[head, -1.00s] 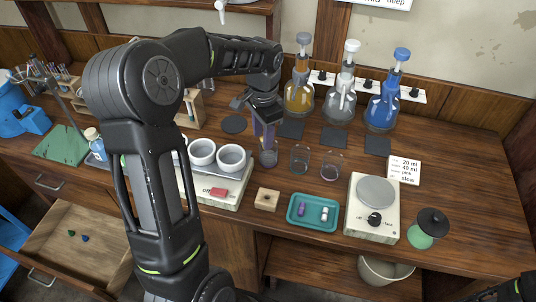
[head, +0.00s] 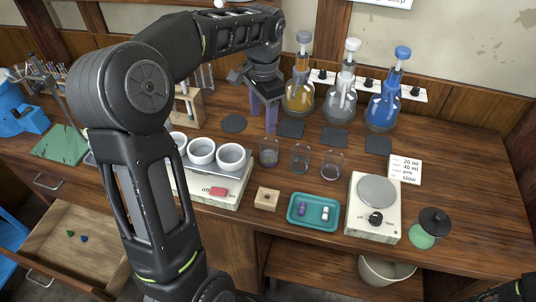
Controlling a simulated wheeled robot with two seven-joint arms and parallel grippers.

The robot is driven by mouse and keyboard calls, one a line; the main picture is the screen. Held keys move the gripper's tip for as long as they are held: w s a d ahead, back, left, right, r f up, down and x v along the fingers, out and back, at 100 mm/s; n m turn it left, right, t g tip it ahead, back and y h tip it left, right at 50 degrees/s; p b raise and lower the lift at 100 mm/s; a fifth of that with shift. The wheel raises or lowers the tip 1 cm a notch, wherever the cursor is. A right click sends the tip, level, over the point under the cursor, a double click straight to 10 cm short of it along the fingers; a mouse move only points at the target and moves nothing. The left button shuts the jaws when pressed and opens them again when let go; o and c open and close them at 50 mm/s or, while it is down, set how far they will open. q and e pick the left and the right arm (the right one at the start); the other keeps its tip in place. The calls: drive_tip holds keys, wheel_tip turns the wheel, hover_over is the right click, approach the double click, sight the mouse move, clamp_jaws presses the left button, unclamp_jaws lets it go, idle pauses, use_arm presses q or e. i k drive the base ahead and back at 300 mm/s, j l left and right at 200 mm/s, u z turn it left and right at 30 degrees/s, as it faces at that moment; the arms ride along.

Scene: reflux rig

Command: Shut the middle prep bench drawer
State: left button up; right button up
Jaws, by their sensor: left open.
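The prep bench drawer (head: 72,222) at the lower left stands pulled out, below a shut drawer front with a handle (head: 47,182). Its own handle (head: 40,278) is on its front, near the left picture edge. Two small pieces, one green (head: 70,234) and one blue (head: 85,238), lie inside it. My left arm hides its right part. My left gripper (head: 264,124) is open and empty above the bench top, behind the left glass (head: 268,152) and far from the drawer. My right gripper is out of view; only a bit of my right arm shows at the lower right.
Three glasses stand in a row near the bench middle. Flasks (head: 298,92) stand behind. White cups (head: 201,151) sit on a cream device (head: 225,192). A teal tray (head: 314,224) and a hotplate (head: 374,220) are near the front edge. A blue chair-like object (head: 8,262) is beside the drawer.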

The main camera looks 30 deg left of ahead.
sight(98, 268)
drive_tip(key=k, duration=1)
